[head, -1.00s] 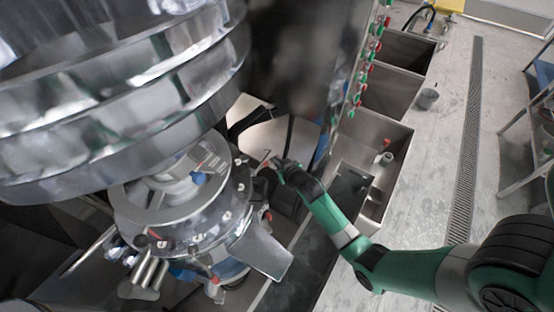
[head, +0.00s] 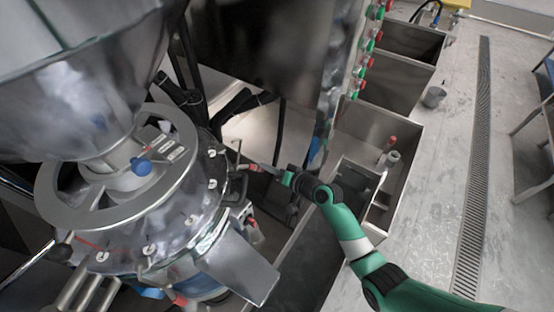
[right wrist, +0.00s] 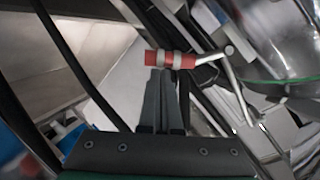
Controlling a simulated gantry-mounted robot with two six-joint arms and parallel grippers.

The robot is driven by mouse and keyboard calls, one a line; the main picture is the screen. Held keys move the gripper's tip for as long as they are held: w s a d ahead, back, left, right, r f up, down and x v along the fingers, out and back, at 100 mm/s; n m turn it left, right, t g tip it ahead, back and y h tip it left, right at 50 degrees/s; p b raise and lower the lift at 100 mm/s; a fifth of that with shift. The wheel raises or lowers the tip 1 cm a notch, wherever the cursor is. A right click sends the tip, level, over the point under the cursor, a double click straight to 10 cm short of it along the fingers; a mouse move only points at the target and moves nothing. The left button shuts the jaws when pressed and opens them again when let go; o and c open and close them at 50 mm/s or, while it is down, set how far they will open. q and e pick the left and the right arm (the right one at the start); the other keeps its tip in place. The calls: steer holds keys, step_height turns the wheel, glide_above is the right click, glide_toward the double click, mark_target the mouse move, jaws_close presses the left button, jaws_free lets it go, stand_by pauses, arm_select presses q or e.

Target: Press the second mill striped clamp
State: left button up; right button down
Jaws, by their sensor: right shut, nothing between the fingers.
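The mill (head: 205,225) is a shiny metal drum with a glossy lid, in the left half of the head view. A striped clamp, a red handle with grey bands on a metal rod (right wrist: 171,59), sits at the mill's side in the right wrist view. It is small in the head view (head: 241,167). My right gripper (head: 262,168) reaches the mill's right side from the right. In the right wrist view the gripper (right wrist: 163,72) is shut and empty. Its fingertips are just below the red handle; I cannot tell whether they touch it. My left gripper is not in view.
A large metal hopper (head: 75,85) stands over the mill. A metal chute (head: 236,266) juts from its front right. Dark cables (head: 281,130) hang behind my right gripper. Steel bins (head: 385,90) line the right side, with open floor (head: 430,190) beyond.

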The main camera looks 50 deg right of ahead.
arm_select(q)
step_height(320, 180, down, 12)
steer(key=b, duration=1)
arm_select(e)
steer(key=w+a+f+m+t+y, duration=0.1)
steer(key=a+f+m+t+y, duration=0.1)
steer(key=a+f+m, duration=0.2)
steer(key=shift+w+f+m+t, duration=0.15)
steer(key=shift+f+m+t, duration=0.15)
steer(key=shift+f+m, duration=0.35)
steer(key=shift+f, duration=0.1)
